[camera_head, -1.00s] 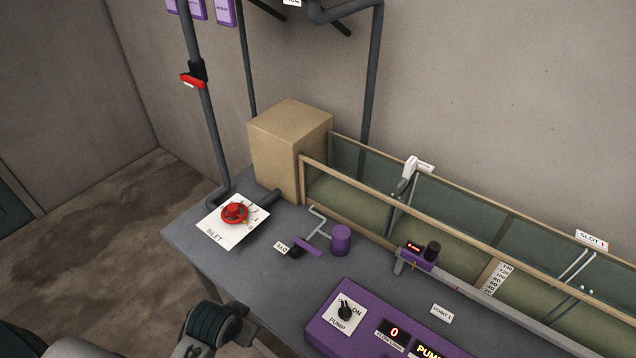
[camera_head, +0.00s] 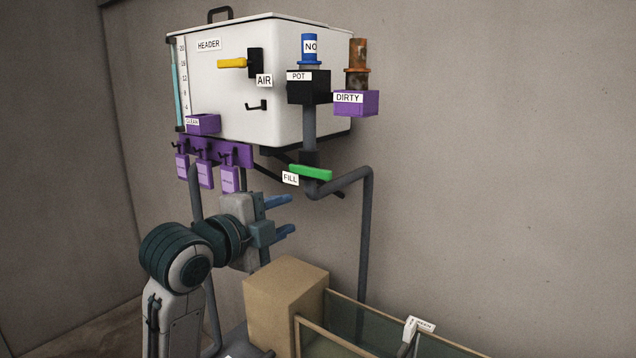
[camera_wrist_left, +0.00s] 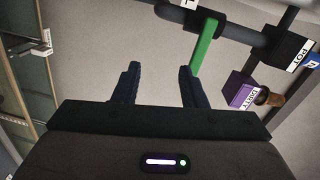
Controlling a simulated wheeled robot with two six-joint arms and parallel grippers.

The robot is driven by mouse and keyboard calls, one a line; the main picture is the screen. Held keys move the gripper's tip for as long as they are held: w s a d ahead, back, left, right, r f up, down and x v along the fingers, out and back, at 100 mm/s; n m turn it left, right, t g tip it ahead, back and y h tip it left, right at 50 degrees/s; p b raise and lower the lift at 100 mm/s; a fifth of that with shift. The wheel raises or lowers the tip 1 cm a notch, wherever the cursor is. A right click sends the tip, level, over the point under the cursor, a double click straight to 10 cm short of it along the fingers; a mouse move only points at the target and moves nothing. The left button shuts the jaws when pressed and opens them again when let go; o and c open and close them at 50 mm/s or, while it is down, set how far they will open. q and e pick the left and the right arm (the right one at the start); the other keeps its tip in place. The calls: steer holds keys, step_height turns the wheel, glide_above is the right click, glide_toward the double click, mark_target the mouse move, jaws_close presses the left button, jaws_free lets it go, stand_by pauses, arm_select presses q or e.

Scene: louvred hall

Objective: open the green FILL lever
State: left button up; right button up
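The green FILL lever (camera_head: 311,172) sits on a dark pipe below the POT block, beside a white FILL label (camera_head: 290,179). In the head view it lies nearly level, across the pipe. My left gripper (camera_head: 283,217) is below and a little left of the lever, its blue fingers pointing right. The fingers are apart with nothing between them. In the left wrist view the lever (camera_wrist_left: 206,47) is ahead of the fingertips, just beyond the right finger, and the gripper (camera_wrist_left: 158,73) is open. They look apart. My right gripper is not in view.
A white HEADER tank (camera_head: 265,90) with a yellow AIR lever (camera_head: 232,63) hangs above. Purple tags (camera_head: 204,172) hang left of the pipe. A cardboard-coloured box (camera_head: 284,300) stands below my gripper. A bent dark pipe (camera_head: 365,230) runs down right of the lever.

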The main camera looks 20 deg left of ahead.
arm_select(q)
steer(key=m+h, duration=0.1)
steer(key=m, duration=0.1)
glide_toward(315, 174)
steer(key=shift+t, duration=0.4)
steer(key=x, duration=0.5)
steer(key=b+x, duration=0.1)
steer(key=x, duration=0.2)
steer(key=shift+w+d+f, duration=0.25)
steer(key=shift+w+f, duration=0.05)
steer(key=shift+x, duration=0.85)
steer(key=shift+s, duration=0.1)
jaws_close()
